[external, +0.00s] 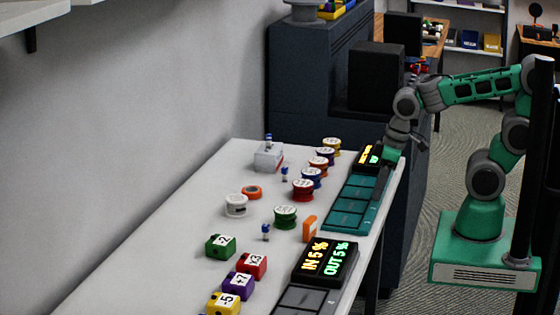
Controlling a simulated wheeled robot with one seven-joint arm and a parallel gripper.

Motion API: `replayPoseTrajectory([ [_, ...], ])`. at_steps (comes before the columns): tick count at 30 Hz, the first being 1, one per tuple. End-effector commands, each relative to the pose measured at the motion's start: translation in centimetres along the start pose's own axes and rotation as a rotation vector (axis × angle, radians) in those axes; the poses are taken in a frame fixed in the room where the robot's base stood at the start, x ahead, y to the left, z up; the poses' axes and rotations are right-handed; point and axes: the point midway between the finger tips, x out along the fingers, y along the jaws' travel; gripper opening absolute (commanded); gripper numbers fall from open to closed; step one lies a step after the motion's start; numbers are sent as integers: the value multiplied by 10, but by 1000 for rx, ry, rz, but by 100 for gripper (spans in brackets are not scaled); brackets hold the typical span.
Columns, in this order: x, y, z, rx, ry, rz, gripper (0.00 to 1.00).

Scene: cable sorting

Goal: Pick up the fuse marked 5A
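No 5A marking is legible in the external view, so I cannot tell which piece is that fuse. Small blue-and-white pieces that may be fuses stand on the white table (170,225): one (285,173) near the middle, one (266,232) further forward, and one (268,140) on a pale grey box (268,158). My gripper (389,168) points down at the table's right edge, beside the far lit display and right of these pieces. Its fingers are small and dark here, and whether they are open cannot be made out. No held object is visible.
Several round spools (303,190) with white tops form a row left of a teal tray (350,205). An orange ring (252,192), an orange piece (309,228), numbered cubes (220,246) and a lit display (325,261) also lie on the table. The table's left side is clear.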

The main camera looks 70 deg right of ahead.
Motion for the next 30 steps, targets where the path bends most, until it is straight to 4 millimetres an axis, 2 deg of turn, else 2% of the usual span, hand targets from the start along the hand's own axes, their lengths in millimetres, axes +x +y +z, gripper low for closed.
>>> replayPoseTrajectory([
  [2, -4, -17, -35, -108, 20, -60, 40],
  [6, -3, -68, -120, -407, 111, -245, 40],
  [9, 2, -105, -173, -612, 208, -398, 40],
  [12, 7, -139, -215, -797, 329, -556, 40],
  [15, 11, -166, -242, -949, 468, -716, 40],
  [19, 12, -184, -256, -1077, 639, -877, 40],
  [24, 13, -191, -256, -1136, 744, -964, 40],
  [30, 38, -191, -248, -1136, 744, -970, 40],
])
